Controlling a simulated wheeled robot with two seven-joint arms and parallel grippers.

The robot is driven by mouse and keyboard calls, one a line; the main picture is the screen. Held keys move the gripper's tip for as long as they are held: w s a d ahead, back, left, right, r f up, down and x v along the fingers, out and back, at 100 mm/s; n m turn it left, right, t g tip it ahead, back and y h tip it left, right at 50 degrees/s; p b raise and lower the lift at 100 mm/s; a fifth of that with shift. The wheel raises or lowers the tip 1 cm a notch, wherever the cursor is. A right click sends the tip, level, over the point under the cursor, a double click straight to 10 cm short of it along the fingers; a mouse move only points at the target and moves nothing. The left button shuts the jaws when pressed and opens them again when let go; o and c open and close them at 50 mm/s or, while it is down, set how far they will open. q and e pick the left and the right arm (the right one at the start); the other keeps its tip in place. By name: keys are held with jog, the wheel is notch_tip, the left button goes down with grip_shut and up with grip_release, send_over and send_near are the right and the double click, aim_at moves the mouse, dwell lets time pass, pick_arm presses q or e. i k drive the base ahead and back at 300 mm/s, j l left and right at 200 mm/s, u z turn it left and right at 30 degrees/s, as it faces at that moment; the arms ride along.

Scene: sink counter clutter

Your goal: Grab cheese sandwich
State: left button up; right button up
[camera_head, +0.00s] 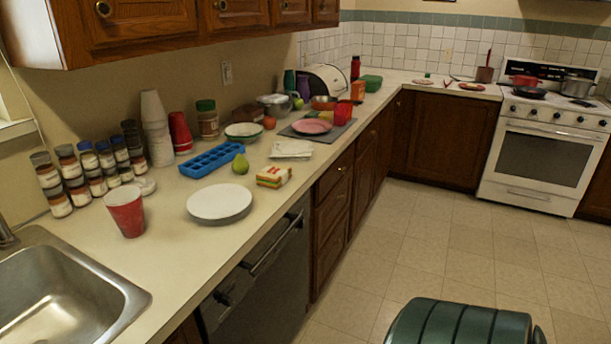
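The cheese sandwich (273,177) is a small block with pale bread and layers of yellow, red and green. It lies on the counter near the front edge, to the right of a white plate (219,203) and just right of a green pear (240,164). Nothing covers it, and it appears apart from the things around it. Neither of my grippers shows in the head view.
A blue ice tray (212,160), a red cup (126,211) and several spice jars (75,176) stand to the left. Folded napkins (291,149) lie behind the sandwich. The counter (263,210) in front is clear. A dark green rounded object (465,322) shows at the bottom.

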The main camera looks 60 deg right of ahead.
aim_at(274, 176)
jog(key=z, duration=1.6)
jog(key=i+l+u, duration=0.15)
jog(key=u, duration=0.3)
jog(key=i+l+u, duration=0.1)
jog(key=l+u, duration=0.3)
jog(key=i+l+u, duration=0.15)
jog(key=l, duration=0.3)
jog(key=i+l+u, duration=0.15)
jog(key=l, duration=0.35)
jog(key=l+u, duration=0.15)
jog(key=l, duration=0.3)
jog(key=i+l, duration=0.1)
jog(key=l, duration=0.55)
jog(key=i+l, duration=0.1)
jog(key=l, duration=0.55)
jog(key=i+l, duration=0.1)
jog(key=l, duration=0.5)
